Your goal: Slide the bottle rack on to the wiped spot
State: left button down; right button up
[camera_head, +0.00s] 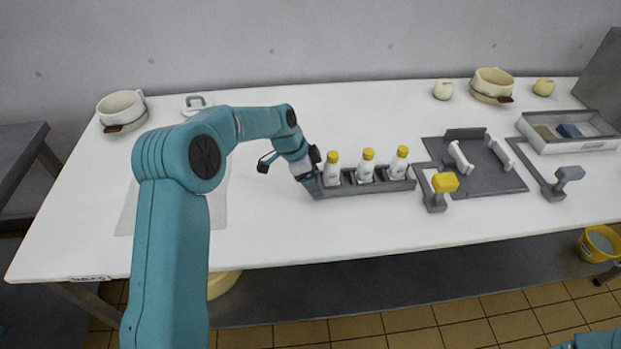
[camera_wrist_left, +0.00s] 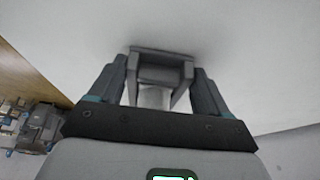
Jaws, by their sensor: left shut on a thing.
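The bottle rack (camera_head: 350,190) is a long grey tray on the white table, holding three white bottles (camera_head: 367,166) with yellow caps, all upright. My left gripper (camera_head: 305,172) is at the rack's left end. In the left wrist view its fingers (camera_wrist_left: 160,75) are shut on a grey end piece of the rack (camera_wrist_left: 162,57). A pale grey rectangular patch (camera_head: 218,190) on the table, left of the rack, looks like the wiped spot; my left arm hides much of it. My right gripper is out of view.
A white-lidded item (camera_head: 197,104) and a cream pot (camera_head: 122,107) stand at the back left. Table between rack and patch looks clear.

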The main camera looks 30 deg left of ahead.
pick_arm(q)
jog(key=shift+s, duration=0.2)
jog(key=shift+d+r, duration=0.1)
jog(key=shift+w, duration=0.1)
grip_release()
jog(key=v, duration=1.6)
jog(key=shift+r, duration=0.15)
